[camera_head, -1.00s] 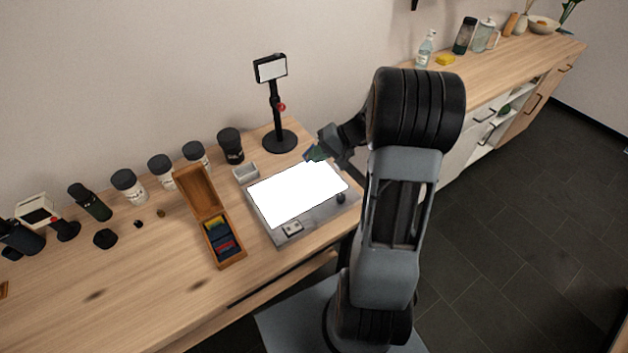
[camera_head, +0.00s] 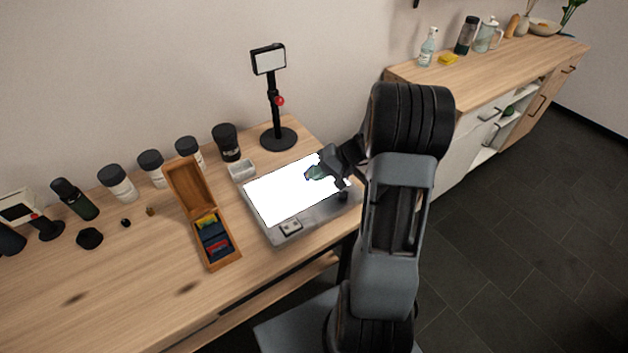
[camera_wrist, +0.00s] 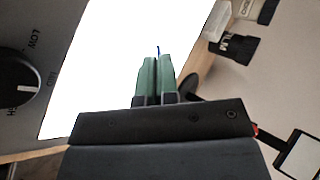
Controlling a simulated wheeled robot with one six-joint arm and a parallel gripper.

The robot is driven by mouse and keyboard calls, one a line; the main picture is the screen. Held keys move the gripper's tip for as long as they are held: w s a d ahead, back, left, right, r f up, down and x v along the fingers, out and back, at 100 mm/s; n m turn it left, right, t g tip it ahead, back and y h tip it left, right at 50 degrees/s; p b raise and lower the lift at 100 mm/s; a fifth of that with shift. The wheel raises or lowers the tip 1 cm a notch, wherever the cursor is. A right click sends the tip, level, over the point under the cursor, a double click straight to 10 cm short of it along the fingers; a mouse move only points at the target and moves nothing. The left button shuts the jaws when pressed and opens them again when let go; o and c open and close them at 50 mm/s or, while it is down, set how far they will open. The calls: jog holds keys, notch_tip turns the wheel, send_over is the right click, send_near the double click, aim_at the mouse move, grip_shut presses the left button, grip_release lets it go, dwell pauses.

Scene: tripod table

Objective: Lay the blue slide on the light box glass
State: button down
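My gripper (camera_head: 314,174) is over the right part of the white, glowing light box glass (camera_head: 275,196). In the wrist view its green fingers (camera_wrist: 156,78) are close together, with a thin blue edge, the blue slide (camera_wrist: 158,49), showing between their tips. The slide is seen edge-on and most of it is hidden by the fingers. The glass (camera_wrist: 125,50) fills much of the wrist view behind the fingers. I cannot tell whether the slide touches the glass.
An open wooden slide box (camera_head: 228,259) with coloured slides stands left of the light box. A small grey tray (camera_head: 241,170), a black stand (camera_head: 278,138) and several dark-lidded jars (camera_head: 118,184) are behind. A brightness knob (camera_wrist: 17,83) is on the light box's frame.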

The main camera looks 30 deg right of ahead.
jog(key=c, duration=1.8)
grip_release()
jog(key=shift+o, duration=1.4)
jog(key=shift+r, duration=0.1)
jog(key=shift+p+v, duration=1.55)
jog(key=shift+v, duration=2.4)
notch_tip(320, 180, up, 8)
jog(key=s+d+p, duration=0.1)
jog(key=d+p, duration=0.1)
jog(key=p, duration=0.3)
jog(key=shift+d, duration=0.1)
